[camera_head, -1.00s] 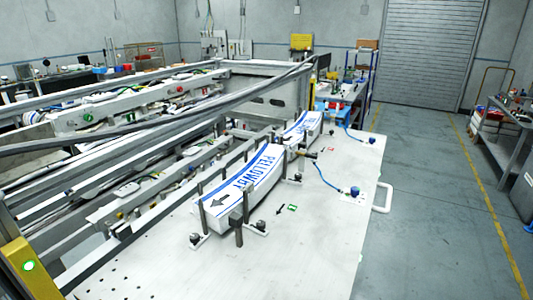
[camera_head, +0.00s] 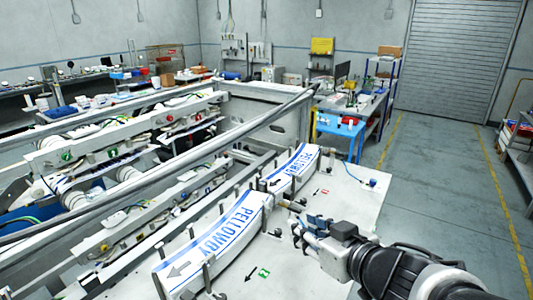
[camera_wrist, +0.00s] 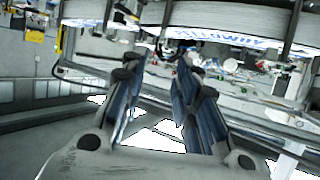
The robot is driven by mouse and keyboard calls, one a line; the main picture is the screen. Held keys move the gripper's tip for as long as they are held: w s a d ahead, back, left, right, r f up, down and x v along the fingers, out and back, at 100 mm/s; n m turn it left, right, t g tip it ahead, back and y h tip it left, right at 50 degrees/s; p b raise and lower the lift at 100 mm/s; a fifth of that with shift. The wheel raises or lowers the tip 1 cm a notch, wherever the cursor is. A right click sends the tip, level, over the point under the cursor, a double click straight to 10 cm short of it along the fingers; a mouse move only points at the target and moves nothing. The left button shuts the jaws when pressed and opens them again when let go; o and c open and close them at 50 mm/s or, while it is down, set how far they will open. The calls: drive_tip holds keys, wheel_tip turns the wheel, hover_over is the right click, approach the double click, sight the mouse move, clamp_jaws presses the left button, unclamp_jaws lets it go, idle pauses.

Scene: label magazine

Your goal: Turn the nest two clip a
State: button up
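Two long white label stacks with blue PELLOWBY print lie end to end in the magazine on the white table, the near one (camera_head: 220,233) and the far one (camera_head: 297,168). Dark upright posts stand along them, and small dark clip-like fittings sit at the table side. One such fitting (camera_head: 291,205) is between the near stack and my gripper. I cannot tell which fitting is nest two clip a. My gripper (camera_head: 303,230) is right of the near stack, above the table. In the wrist view my gripper (camera_wrist: 158,100) has its fingers apart with nothing held; a printed stack (camera_wrist: 225,40) shows beyond.
A green marker (camera_head: 263,272) and a red marker (camera_head: 325,191) are on the table top. A blue-ended cable (camera_head: 372,182) lies at its far right. Metal rails (camera_head: 190,143) run along the left. The floor (camera_head: 440,170) at right is clear.

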sight(269, 210)
drive_tip(key=p+x, duration=0.5)
drive_tip(key=x, duration=1.2)
drive_tip(key=shift+a, duration=0.25)
drive_tip(key=shift+r, duration=0.1)
drive_tip(key=shift+c, duration=0.4)
clamp_jaws()
